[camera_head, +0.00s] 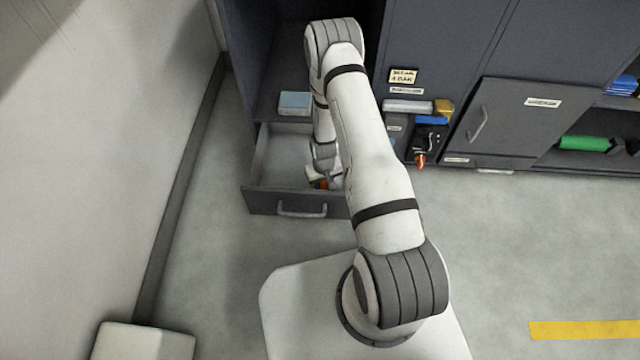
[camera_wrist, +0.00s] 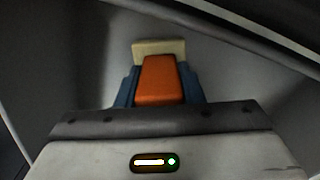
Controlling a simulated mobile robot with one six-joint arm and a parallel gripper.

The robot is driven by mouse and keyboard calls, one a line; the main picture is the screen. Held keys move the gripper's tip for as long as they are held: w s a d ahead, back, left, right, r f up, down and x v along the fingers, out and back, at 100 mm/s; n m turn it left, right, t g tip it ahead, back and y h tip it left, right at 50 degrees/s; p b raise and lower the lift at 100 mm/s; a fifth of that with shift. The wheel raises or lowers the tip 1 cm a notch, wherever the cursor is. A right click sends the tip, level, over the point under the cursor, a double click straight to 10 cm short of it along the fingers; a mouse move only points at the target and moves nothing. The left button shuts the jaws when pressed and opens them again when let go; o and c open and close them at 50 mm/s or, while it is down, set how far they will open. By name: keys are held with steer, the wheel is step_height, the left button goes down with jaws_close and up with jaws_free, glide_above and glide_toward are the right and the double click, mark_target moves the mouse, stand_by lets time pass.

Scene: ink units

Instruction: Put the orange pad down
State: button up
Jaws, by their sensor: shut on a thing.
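The orange pad (camera_wrist: 160,82) is a small rounded block between the blue fingers of my gripper (camera_wrist: 158,78) in the wrist view. My gripper is shut on it. In the head view a bit of the pad (camera_head: 321,184) shows low beside my gripper, inside the outline of an open grey drawer (camera_head: 262,165). My arm covers the drawer's right part. A cream-coloured block (camera_wrist: 158,47) shows just beyond the pad in the wrist view; I cannot tell whether they touch. Whether the pad touches the drawer floor is not clear.
A light blue box (camera_head: 295,103) sits on the shelf behind the drawer. The drawer's left part looks empty. A closed cabinet door (camera_head: 500,125) and shelves with a green roll (camera_head: 583,143) stand right. A wall runs along the left.

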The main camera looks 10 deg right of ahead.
steer(key=shift+f, duration=0.15)
steer(key=o, duration=1.2)
step_height(320, 180, up, 12)
steer(key=p, duration=0.4)
steer(key=shift+p, duration=0.3)
steer(key=s+r, duration=0.2)
steer(key=r, duration=1.2)
steer(key=s+r, duration=0.2)
steer(key=r, duration=1.1)
steer(key=shift+m+t, duration=0.5)
steer(key=shift+t, duration=0.1)
steer(key=s+r, duration=0.5)
steer(key=s+a+r, duration=0.1)
steer(key=s+r, duration=0.4)
steer(key=s, duration=0.1)
steer(key=s+r, duration=0.5)
steer(key=shift+s+a+r, duration=0.15)
steer(key=shift+a+r, duration=0.05)
